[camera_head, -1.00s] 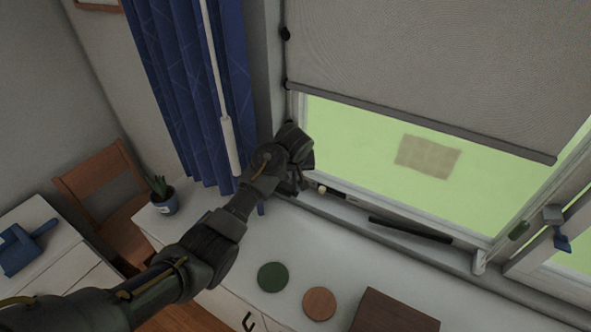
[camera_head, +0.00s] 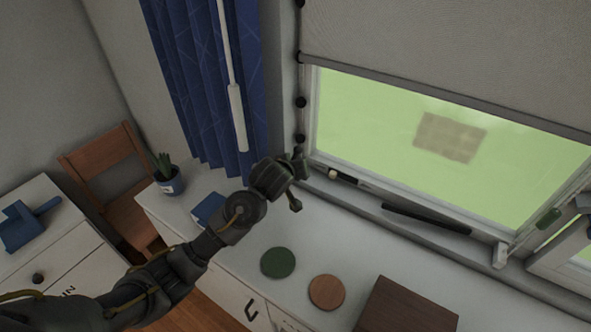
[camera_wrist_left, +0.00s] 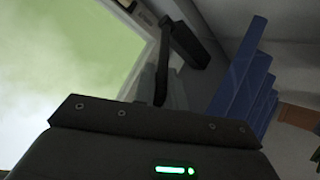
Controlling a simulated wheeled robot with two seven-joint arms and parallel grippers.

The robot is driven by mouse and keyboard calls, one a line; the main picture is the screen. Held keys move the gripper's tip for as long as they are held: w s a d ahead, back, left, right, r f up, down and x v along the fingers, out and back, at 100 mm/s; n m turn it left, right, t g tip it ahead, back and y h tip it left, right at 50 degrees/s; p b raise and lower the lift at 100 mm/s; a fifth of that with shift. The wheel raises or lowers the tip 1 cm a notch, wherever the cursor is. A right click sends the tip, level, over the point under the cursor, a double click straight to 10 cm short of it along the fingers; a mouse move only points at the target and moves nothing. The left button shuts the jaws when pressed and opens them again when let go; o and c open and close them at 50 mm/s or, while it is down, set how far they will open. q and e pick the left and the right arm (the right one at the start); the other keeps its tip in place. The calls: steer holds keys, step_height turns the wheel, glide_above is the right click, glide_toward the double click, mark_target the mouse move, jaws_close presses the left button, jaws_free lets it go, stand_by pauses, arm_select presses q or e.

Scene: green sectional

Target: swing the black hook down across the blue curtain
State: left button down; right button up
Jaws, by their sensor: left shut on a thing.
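The blue curtain (camera_head: 207,80) hangs left of the window in the head view. Its lower folds show at the right of the left wrist view (camera_wrist_left: 243,80). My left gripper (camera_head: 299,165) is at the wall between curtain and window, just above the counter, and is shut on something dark. A dark bar with a thicker block, which looks like the black hook (camera_wrist_left: 190,45), stands beyond the gripper housing in the left wrist view. The grasp point is hidden there, and in the head view the hook blends with the dark gripper. My right gripper is out of view.
A beaded cord (camera_head: 301,102) hangs beside the window. A white wand (camera_head: 237,115) hangs in front of the curtain. Below are a potted plant (camera_head: 168,178), a green disc (camera_head: 277,262), a brown disc (camera_head: 326,292) and a wooden box (camera_head: 408,308). A dark bar (camera_head: 425,219) lies along the sill.

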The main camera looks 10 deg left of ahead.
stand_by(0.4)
arm_select(q)
steer(key=c, duration=1.5)
jaws_free()
steer(key=shift+a, duration=0.1)
steer(key=shift+s, duration=0.15)
steer(key=shift+s+r, duration=0.25)
steer(key=shift+s, duration=0.05)
steer(key=shift+b+v, duration=1.65)
steer(key=shift+v, duration=3.3)
